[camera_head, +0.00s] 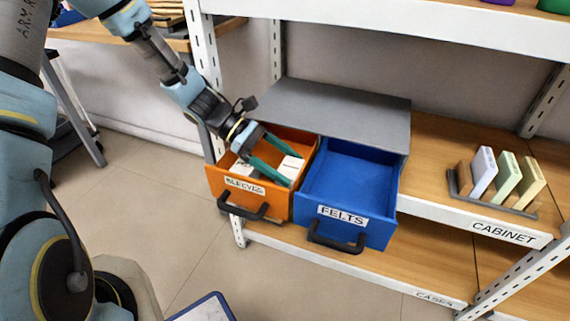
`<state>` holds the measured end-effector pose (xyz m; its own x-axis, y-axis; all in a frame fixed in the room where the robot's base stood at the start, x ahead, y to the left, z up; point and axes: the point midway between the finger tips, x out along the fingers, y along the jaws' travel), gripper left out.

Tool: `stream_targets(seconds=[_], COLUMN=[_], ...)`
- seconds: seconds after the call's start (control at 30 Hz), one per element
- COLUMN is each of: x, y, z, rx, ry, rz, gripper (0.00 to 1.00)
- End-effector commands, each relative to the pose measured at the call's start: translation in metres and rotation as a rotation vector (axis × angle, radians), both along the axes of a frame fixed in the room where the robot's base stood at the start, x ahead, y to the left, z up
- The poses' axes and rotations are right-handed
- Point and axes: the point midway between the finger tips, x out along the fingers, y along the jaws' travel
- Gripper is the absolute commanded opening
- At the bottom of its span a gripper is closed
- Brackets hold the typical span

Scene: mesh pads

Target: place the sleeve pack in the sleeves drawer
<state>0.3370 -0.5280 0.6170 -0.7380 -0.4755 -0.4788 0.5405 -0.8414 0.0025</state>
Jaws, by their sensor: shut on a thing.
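The sleeves drawer (275,207) is the orange one on the left, pulled open, with a white label on its front. My gripper (293,171) reaches down into it from the upper left, its two green fingers shut on a small white pack, the sleeve pack (291,166). The pack is inside the drawer's outline, near its right wall. I cannot tell whether it touches the drawer floor. Another white item (242,168) lies in the drawer on the left, partly hidden by my gripper.
The blue felts drawer (345,184) beside it is open and looks empty. A grey cabinet top (335,112) covers both drawers behind. On the shelf at right, a rack (495,202) holds several upright blocks. A white shelf post (205,55) stands close to my arm.

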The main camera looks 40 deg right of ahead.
Motion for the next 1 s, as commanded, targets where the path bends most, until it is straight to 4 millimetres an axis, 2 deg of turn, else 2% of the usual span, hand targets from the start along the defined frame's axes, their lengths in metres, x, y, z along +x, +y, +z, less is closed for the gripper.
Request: stream_targets(seconds=[0.07,0.1,0.2,0.57,1.0], x=[0.000,0.000,0.000,0.004,0.067], y=[0.000,0.000,0.000,0.002,0.042], z=[-0.002,-0.003,-0.003,0.003,0.044], rx=[-0.001,0.000,0.000,0.000,0.000], ry=[0.001,0.000,0.000,-0.001,-0.002], rz=[0.000,0.000,0.000,0.002,0.003], gripper=[0.30,0.88,0.99,1.00,1.00])
